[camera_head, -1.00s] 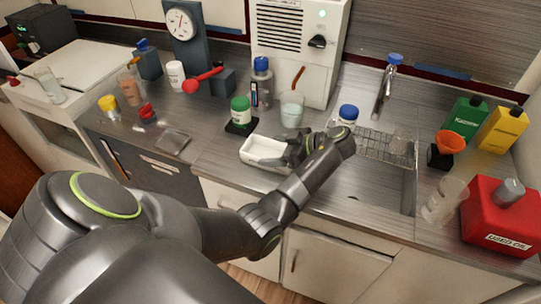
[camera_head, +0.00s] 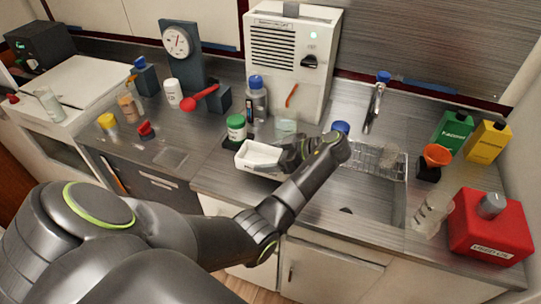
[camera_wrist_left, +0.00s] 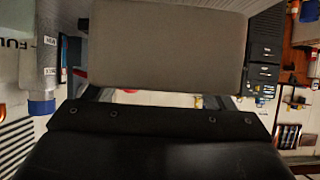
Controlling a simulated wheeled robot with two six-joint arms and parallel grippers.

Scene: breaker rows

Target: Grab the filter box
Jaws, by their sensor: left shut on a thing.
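The filter box (camera_head: 257,156) is a white, open-looking tray-like box near the counter's front edge in the head view. In the left wrist view it appears as a large grey-beige face (camera_wrist_left: 168,45) right in front of the jaws. My left gripper (camera_head: 284,160) is shut on the box at its right side and holds it slightly tilted, seemingly above the counter. The fingertips are partly hidden by the box in the wrist view. My right gripper is not in view.
A green-capped jar (camera_head: 236,127) stands just behind the box. A blue-capped bottle (camera_head: 257,102) and a cloudy beaker (camera_head: 286,120) are behind it, before a white vented unit (camera_head: 290,60). The sink (camera_head: 362,195) lies right. A red oil can (camera_head: 490,228) stands far right.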

